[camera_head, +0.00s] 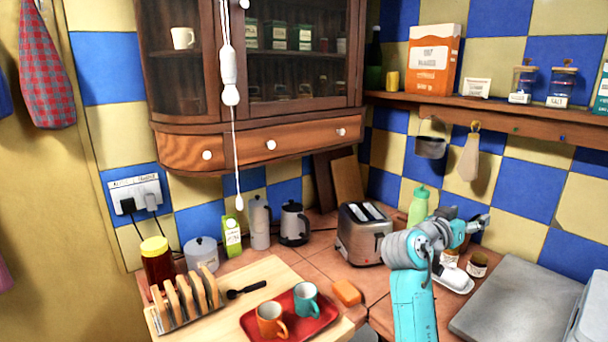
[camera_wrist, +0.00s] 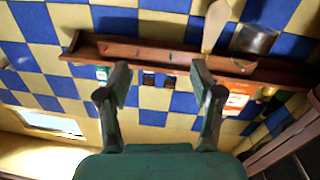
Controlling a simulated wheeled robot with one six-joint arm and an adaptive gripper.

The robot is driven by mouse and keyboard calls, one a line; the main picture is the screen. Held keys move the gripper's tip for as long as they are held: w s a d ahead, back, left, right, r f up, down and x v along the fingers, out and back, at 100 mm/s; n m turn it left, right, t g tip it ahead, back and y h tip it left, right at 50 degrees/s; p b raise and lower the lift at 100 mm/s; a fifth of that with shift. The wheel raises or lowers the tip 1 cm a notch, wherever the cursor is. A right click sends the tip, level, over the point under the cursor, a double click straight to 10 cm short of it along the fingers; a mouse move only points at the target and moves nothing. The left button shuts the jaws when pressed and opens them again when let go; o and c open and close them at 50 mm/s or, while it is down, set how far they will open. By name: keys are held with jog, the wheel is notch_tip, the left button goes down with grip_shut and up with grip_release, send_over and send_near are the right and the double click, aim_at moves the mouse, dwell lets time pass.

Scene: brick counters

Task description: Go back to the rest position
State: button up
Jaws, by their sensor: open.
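My gripper (camera_head: 477,226) is at the right in the head view, raised above the counter and in front of the tiled wall. In the wrist view, the two fingers of my gripper (camera_wrist: 160,76) stand wide apart with nothing between them. Beyond them are the blue and cream wall tiles and the wooden shelf (camera_wrist: 180,56), which appears upside down. In the head view, my arm hides part of the counter behind it.
Below my gripper are a small white dish (camera_head: 459,284) and a dark jar (camera_head: 477,265). A green bottle (camera_head: 418,206) and a toaster (camera_head: 362,238) stand to the left. The shelf (camera_head: 500,117) is above. A red tray (camera_head: 290,316) holds two mugs.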

jog(key=s+a+f+n+t+y, duration=0.1)
jog(key=s+a+f+n+y, duration=0.2)
jog(key=f, duration=0.7)
jog(key=s+a+f+n+t+y, duration=0.25)
jog(key=s+f, duration=0.25)
jog(key=f, duration=0.5)
jog(key=s+a+f+n+t+y, duration=0.1)
jog(key=s+a+f+n+y, duration=0.3)
jog(key=f, duration=0.6)
jog(key=s+a+f+y, duration=0.1)
jog(key=s+a+f, duration=0.2)
jog(key=s+f, duration=0.6)
jog(key=s+a+n+y, duration=0.1)
jog(key=s+a+y, duration=0.15)
jog(key=s, duration=0.85)
jog(key=s+a+n+y, duration=0.1)
jog(key=s+a, duration=0.2)
jog(key=s, duration=0.9)
jog(key=s+r+m, duration=0.1)
jog(key=s+r, duration=0.3)
jog(key=s, duration=0.4)
jog(key=s+a+r+y, duration=0.1)
jog(key=s+r, duration=0.3)
jog(key=s, duration=0.4)
jog(key=shift+r+m, duration=0.2)
jog(key=shift+m, duration=0.15)
jog(key=shift+t, duration=0.25)
